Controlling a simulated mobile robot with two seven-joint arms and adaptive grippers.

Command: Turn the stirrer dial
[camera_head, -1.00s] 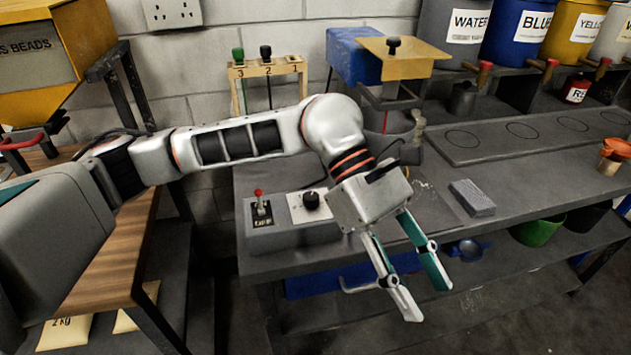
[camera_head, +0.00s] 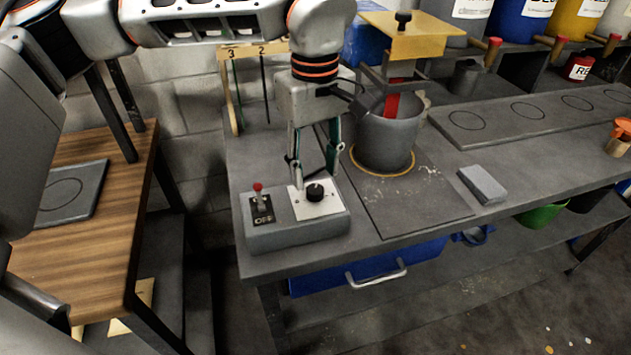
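The stirrer dial (camera_head: 315,192) is a black knob on a white plate (camera_head: 329,205), on the grey control box (camera_head: 300,231) at the bench's front left. Left of it on the box is a red-tipped switch (camera_head: 258,196) by an OFF label. My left gripper (camera_head: 314,181) points down over the dial, its two fingers apart at the dial's far side. Nothing is seen between the fingers; whether they touch the dial I cannot tell. The stirrer stands behind on the right, with a grey pot (camera_head: 387,140) under a yellow top plate (camera_head: 404,37). My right gripper is not in view.
A grey block (camera_head: 482,185) lies on the bench to the right. A wooden rack (camera_head: 236,50) with numbered sticks stands behind the gripper. A wooden table (camera_head: 90,225) is at left.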

